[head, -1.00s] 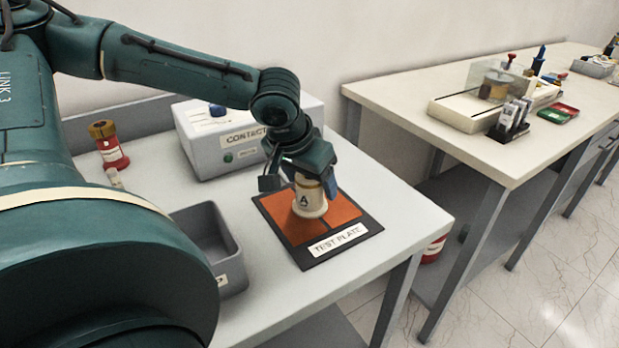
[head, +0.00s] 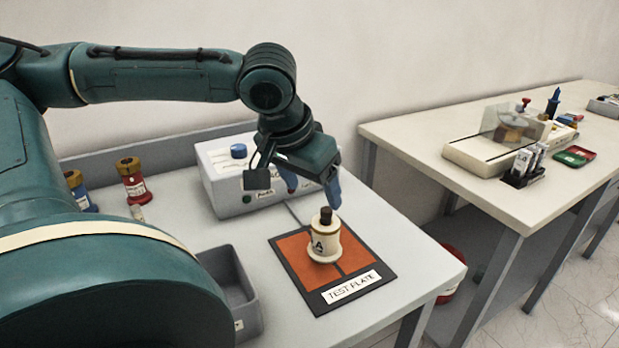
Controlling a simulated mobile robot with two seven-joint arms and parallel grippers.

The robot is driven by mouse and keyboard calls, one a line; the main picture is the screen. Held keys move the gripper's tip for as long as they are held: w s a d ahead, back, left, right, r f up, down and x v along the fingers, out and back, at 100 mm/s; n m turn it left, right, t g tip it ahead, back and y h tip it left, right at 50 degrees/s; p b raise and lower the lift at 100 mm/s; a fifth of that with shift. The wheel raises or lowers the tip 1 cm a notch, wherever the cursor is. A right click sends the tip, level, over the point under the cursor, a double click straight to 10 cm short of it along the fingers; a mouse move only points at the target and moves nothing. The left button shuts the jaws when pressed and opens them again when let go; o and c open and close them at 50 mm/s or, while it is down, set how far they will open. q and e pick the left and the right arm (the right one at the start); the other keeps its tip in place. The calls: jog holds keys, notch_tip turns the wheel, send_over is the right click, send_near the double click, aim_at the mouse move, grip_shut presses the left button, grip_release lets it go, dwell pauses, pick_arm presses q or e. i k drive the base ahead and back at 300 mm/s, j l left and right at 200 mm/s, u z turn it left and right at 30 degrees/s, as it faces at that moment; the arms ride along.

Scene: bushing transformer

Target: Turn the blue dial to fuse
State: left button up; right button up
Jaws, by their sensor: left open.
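The blue dial (head: 238,151) sits on top of a white box (head: 215,170) at the back of the near table. Its pointer and markings are too small to read. My left gripper (head: 292,187) is open and empty, in front of the box's right part and above the test plate (head: 345,262), hiding some of the box's front. A cream bushing (head: 324,240) marked A, with a dark top, stands upright on the orange plate below the gripper, apart from it. My right gripper does not show.
A grey bin (head: 248,318) stands at the table's front left. Red (head: 131,178) and blue (head: 79,190) bushings with brass-coloured tops stand at the back left. A second table (head: 420,142) with equipment is on the right. My left arm covers the left side.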

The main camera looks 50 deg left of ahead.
aim_at(238, 151)
jog(key=k+l, duration=0.35)
jog(key=l, duration=0.15)
jog(key=k+l, duration=0.4)
jog(key=l, duration=0.15)
